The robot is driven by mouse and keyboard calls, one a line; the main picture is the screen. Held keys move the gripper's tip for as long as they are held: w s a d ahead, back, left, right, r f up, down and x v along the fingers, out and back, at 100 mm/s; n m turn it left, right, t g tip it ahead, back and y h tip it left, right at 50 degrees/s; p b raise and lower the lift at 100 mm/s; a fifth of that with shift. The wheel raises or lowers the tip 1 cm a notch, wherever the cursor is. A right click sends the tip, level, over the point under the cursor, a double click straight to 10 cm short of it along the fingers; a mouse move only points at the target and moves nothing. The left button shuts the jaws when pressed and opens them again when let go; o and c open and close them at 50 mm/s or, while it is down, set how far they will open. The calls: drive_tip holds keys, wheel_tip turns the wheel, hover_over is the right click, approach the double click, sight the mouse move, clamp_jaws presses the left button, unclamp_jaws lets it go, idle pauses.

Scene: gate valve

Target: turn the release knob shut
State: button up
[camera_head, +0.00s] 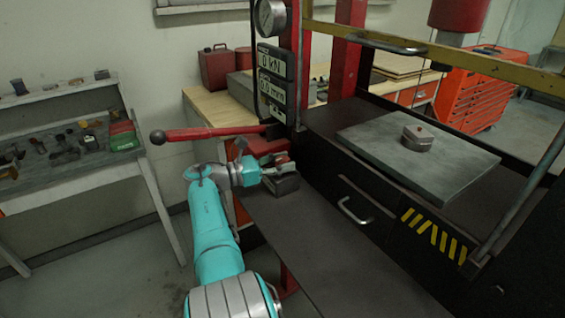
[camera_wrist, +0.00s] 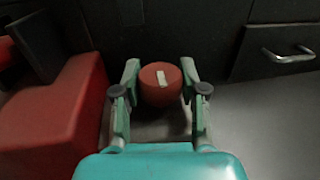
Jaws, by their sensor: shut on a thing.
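The release knob (camera_wrist: 160,84) is round and red with a pale bar mark on its face, in the middle of the wrist view. In the head view my gripper (camera_head: 282,172) is at the press's left side, by the front shelf. The knob is mostly hidden there behind the fingers.
A red block-shaped housing (camera_wrist: 60,115) stands close to the left of my gripper. A red lever with a dark ball end (camera_head: 205,133) sticks out above my wrist. The dark shelf (camera_head: 330,250) to the right is bare. A drawer handle (camera_head: 354,212) protrudes from the press front.

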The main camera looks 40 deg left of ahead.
sight(281, 159)
drive_tip(key=shift+s+a, duration=0.1)
drive_tip(key=shift+a, duration=0.05)
drive_tip(key=o, duration=1.2)
drive_tip(key=shift+r, duration=0.1)
drive_tip(key=shift+c, duration=0.2)
drive_tip(key=shift+r, duration=0.1)
wheel_tip(281, 159, up, 10)
drive_tip(key=shift+f, duration=0.15)
